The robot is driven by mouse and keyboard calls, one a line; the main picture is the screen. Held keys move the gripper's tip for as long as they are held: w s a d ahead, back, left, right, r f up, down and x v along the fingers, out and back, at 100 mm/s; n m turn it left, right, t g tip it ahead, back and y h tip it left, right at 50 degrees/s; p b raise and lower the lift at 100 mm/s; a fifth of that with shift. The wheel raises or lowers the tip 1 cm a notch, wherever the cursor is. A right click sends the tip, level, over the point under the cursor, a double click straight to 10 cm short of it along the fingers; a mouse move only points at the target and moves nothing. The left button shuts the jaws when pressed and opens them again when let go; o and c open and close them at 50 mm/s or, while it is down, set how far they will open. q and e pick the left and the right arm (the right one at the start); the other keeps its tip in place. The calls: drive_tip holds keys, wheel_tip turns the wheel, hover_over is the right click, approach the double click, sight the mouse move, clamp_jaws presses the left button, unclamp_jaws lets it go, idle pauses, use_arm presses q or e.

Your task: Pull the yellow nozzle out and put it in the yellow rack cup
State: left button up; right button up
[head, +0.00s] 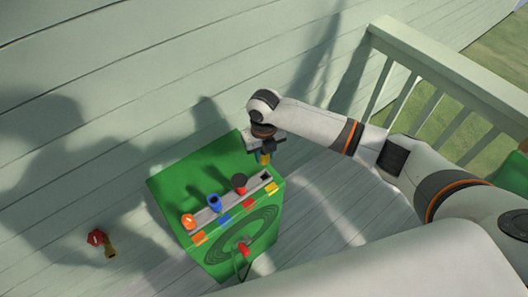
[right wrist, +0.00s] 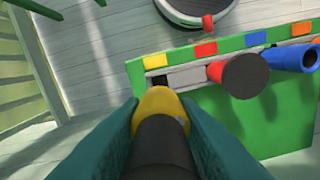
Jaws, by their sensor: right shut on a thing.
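My right gripper (head: 264,150) is shut on the yellow nozzle (head: 264,159), above the back right corner of the green box. In the right wrist view the nozzle (right wrist: 158,103) shows a rounded yellow end and a black body between the two teal fingers. The yellow rack cup (head: 266,177) is a dark opening at the right end of the grey rack strip, beside a yellow tag (head: 271,188). In the right wrist view this opening (right wrist: 158,86) lies just beyond the nozzle's yellow end, and no nozzle shows in it. My left gripper is not in view.
The green box (head: 180,180) stands on the plank floor. Its strip holds an orange nozzle (head: 189,221), a blue nozzle (head: 214,202) and a dark-topped red nozzle (head: 239,183). A red and yellow fitting (head: 102,240) is at left. A railing (head: 440,60) stands at right.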

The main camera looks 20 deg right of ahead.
sight(264, 164)
drive_tip(key=shift+r, duration=0.1)
drive_tip(key=shift+f+b, duration=1.6)
drive_tip(key=shift+f, duration=1.45)
drive_tip(key=shift+p, duration=0.6)
drive_tip(key=shift+f+b, duration=0.95)
drive_tip(key=shift+f, duration=0.55)
drive_tip(key=o, duration=1.1)
